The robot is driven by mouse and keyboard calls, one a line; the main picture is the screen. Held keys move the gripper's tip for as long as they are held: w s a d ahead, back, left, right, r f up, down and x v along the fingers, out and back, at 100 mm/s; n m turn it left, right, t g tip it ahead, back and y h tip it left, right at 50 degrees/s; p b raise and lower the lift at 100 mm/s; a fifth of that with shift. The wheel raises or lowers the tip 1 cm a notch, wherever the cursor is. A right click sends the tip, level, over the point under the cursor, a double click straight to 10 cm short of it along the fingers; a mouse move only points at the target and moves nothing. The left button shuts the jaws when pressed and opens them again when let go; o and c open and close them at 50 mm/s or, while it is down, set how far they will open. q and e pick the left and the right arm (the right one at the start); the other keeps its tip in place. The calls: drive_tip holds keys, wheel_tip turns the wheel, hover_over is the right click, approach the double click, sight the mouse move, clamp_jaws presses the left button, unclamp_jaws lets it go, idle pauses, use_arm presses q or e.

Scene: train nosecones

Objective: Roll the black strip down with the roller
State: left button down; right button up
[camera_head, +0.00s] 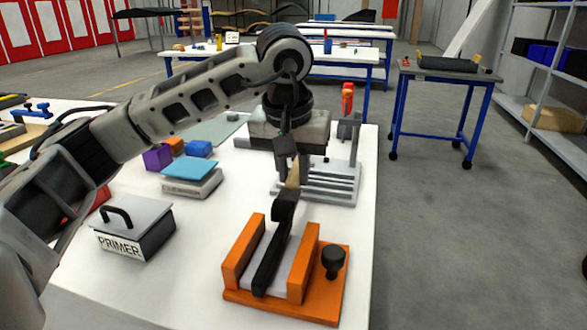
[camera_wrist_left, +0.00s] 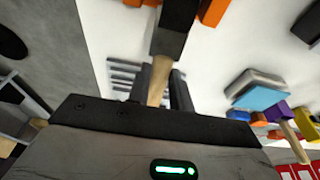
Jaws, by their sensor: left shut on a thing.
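The orange fixture (camera_head: 312,262) stands on the white table, with two raised side walls. The black strip (camera_head: 268,268) lies lengthwise in the pale channel between the walls. My left gripper (camera_head: 292,168) is above the fixture's far end, shut on the wooden handle of the roller. The roller's black head (camera_head: 285,207) hangs below it at the strip's far end; I cannot tell whether it touches the strip. In the left wrist view the wooden handle (camera_wrist_left: 159,82) sits between the dark fingers, with the black head (camera_wrist_left: 174,30) beyond. My right gripper does not show.
A black knob (camera_head: 333,259) stands on the fixture's right side. A PRIMER box (camera_head: 135,228) with a handle lies to the left. A grey slotted rack (camera_head: 330,182) stands behind the fixture. A blue-topped block (camera_head: 190,172) and coloured cubes lie further left. Bare table lies left of the fixture.

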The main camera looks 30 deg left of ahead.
use_arm(q)
drive_tip(key=shift+r+p, duration=2)
drive_tip(key=shift+r, duration=0.8)
drive_tip(key=shift+f, duration=0.1)
